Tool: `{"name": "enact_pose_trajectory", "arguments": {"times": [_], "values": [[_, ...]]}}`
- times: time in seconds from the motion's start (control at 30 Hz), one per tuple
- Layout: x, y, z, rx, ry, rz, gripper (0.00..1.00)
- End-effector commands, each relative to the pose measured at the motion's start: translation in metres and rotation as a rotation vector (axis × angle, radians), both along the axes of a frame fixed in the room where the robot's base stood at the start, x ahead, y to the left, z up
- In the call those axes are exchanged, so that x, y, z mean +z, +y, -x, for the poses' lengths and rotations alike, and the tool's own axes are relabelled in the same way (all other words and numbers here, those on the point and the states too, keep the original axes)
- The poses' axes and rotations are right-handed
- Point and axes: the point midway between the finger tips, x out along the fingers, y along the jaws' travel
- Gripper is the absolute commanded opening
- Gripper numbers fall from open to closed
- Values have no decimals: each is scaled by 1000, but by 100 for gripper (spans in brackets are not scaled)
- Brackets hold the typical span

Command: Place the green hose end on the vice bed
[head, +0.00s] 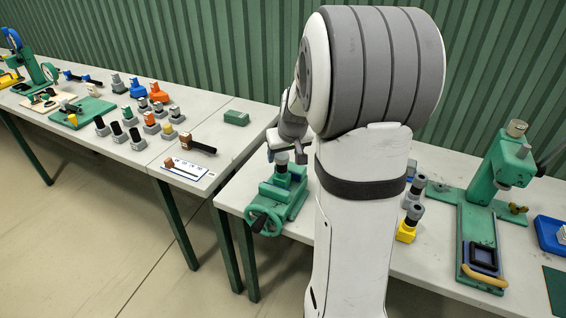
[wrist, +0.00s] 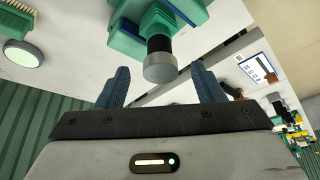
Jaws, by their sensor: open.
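The green vice (head: 283,197) with its handwheel stands on the near table, left of my arm. A short upright piece with a dark collar and grey round end (head: 282,158) shows on top of the vice; in the wrist view its grey end (wrist: 160,69) and black collar stand out from a green body (wrist: 157,18). It looks like the green hose end, but its green merges with the vice, so I cannot tell where it rests. My gripper (head: 287,146) is just above it. In the wrist view its fingers are open, one each side of the grey end, with gaps and nothing gripped.
The left table (head: 235,150) holds several coloured fittings, a green box (head: 236,117) and a white card (head: 187,169). Right of my arm are a yellow fitting (head: 406,231), a green press (head: 507,160) and a blue tray (head: 549,234). My arm hides the table's middle.

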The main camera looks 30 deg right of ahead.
Motion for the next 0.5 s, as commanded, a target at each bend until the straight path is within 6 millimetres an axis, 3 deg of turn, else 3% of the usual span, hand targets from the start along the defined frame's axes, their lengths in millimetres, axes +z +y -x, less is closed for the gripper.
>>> {"name": "enact_pose_trajectory", "arguments": {"times": [0.2,0.37,0.5], "values": [[36,1,15,-2,-4,2,62],[48,4,22,0,0,0,62],[58,29,42,20,13,-6,62]]}}
